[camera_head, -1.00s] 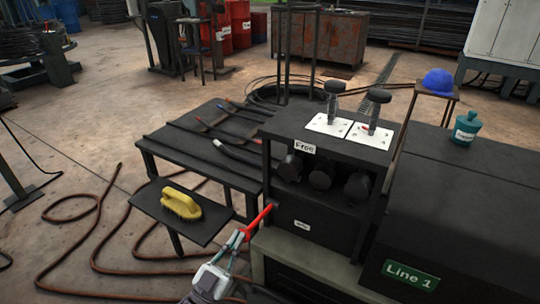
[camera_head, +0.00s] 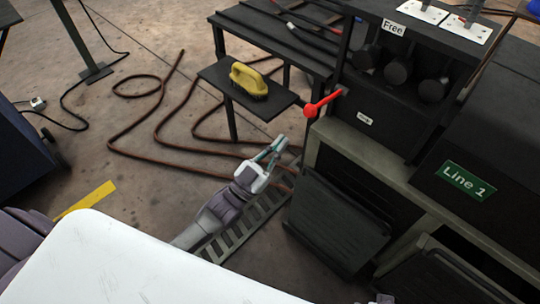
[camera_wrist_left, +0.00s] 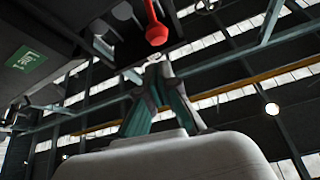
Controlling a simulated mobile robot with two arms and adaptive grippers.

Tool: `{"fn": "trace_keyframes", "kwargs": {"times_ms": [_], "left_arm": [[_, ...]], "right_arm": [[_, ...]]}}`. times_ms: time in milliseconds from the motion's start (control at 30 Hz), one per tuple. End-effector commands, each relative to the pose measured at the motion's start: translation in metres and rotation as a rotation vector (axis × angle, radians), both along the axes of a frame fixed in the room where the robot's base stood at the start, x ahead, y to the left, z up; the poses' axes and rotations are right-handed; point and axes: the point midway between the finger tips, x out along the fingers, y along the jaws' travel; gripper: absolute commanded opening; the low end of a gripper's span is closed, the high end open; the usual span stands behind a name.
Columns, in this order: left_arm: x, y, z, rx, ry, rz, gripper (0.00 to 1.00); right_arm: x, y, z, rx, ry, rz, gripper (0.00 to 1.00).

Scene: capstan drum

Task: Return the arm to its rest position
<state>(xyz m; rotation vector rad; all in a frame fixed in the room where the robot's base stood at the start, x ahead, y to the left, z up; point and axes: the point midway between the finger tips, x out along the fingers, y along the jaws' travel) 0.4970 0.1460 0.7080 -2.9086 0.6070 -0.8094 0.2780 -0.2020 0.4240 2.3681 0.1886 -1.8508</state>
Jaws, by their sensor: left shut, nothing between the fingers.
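My left gripper (camera_head: 277,147) is shut and empty in the head view, over the floor in front of the black machine. In the left wrist view its fingers (camera_wrist_left: 155,72) meet at the tips and point up toward the roof. A red lever with a round knob (camera_head: 311,110) sticks out from the machine, above and to the right of the gripper and apart from it. The knob also shows in the left wrist view (camera_wrist_left: 157,33), just beyond the fingertips in the picture.
A yellow brush (camera_head: 248,80) lies on a small black shelf (camera_head: 278,103) beside the black table (camera_head: 285,45). A brown hose (camera_head: 150,127) loops over the floor. The machine (camera_head: 420,130) with a green "Line 1" sign (camera_head: 467,181) fills the right side.

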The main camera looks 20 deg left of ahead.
Motion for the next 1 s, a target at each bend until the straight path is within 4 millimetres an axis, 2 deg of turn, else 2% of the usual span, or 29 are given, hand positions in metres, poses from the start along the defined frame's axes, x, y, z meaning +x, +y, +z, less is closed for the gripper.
{"fn": "trace_keyframes", "kwargs": {"times_ms": [200, 767, 867, 967, 1000], "left_arm": [[0.000, 0.001, -0.002, -0.001, -0.004, 0.000, 0.00], [0.001, 0.000, -0.006, 0.004, 0.019, 0.006, 0.00], [0.005, 0.000, -0.025, 0.029, 0.123, 0.031, 0.00], [0.007, 0.000, -0.063, 0.076, 0.318, 0.077, 0.00], [0.004, 0.002, -0.082, 0.098, 0.415, 0.099, 0.00]], "right_arm": [[0.002, 0.000, 0.010, -0.001, -0.006, -0.001, 0.63], [0.001, -0.001, 0.010, -0.001, -0.004, -0.001, 0.63], [0.002, 0.000, 0.010, 0.000, -0.004, -0.001, 0.63], [0.002, 0.000, 0.010, 0.000, -0.005, -0.001, 0.63], [0.002, 0.000, 0.010, 0.000, -0.005, -0.001, 0.63]]}}
